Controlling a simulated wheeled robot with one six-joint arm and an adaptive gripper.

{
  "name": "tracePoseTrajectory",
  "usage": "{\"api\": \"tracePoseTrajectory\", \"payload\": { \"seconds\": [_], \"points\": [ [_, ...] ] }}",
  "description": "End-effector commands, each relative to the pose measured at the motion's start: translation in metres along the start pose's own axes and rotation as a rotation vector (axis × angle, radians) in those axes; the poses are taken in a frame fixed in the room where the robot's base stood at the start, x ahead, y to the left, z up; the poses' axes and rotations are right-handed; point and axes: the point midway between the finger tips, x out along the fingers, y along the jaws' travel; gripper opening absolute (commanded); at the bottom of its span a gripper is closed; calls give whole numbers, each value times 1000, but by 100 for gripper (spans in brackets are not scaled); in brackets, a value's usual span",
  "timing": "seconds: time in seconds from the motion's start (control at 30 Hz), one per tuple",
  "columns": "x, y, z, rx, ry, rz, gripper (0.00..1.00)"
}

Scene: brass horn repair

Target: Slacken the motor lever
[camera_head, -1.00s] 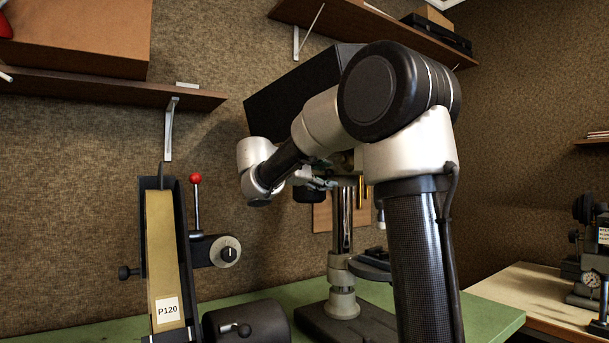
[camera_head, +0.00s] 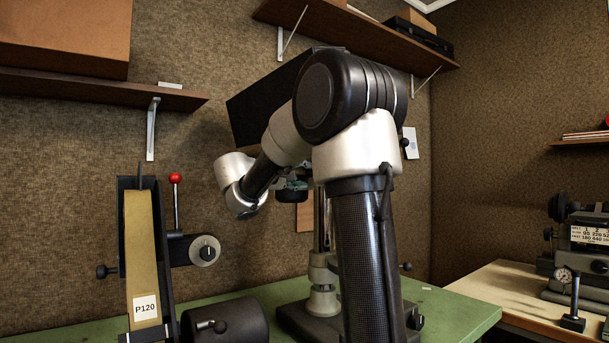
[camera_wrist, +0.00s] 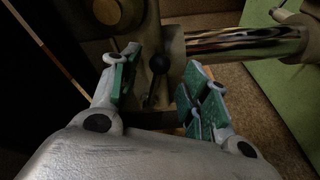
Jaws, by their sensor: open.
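A lever with a black ball knob (camera_wrist: 158,63) shows in the wrist view, on a dull metal block beside a shiny column (camera_wrist: 245,42). I take it to be the motor lever. My gripper (camera_wrist: 160,78) is open, with a green-padded finger on each side of the lever. The knob lies between the fingertips; I see no clear contact. In the head view the drill press has a large black head cover (camera_head: 252,112) and a steel column (camera_head: 320,222). My arm hides much of it, including the lever.
A belt sander (camera_head: 145,235) marked P120, with a red-knobbed lever (camera_head: 176,178), stands left on the green bench (camera_head: 455,312). Shelves (camera_head: 95,88) hang on the wall above. A pale table (camera_head: 490,283) with a machine and dial gauge (camera_head: 564,275) is at right.

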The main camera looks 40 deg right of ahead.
Motion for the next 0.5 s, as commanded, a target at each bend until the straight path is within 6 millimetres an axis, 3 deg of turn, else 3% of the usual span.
{"api": "tracePoseTrajectory", "payload": {
  "seconds": [0.2,0.5],
  "points": [
    [24,0,0,-1,-1,0,46],
    [27,0,0,-1,0,0,46]
  ]
}}
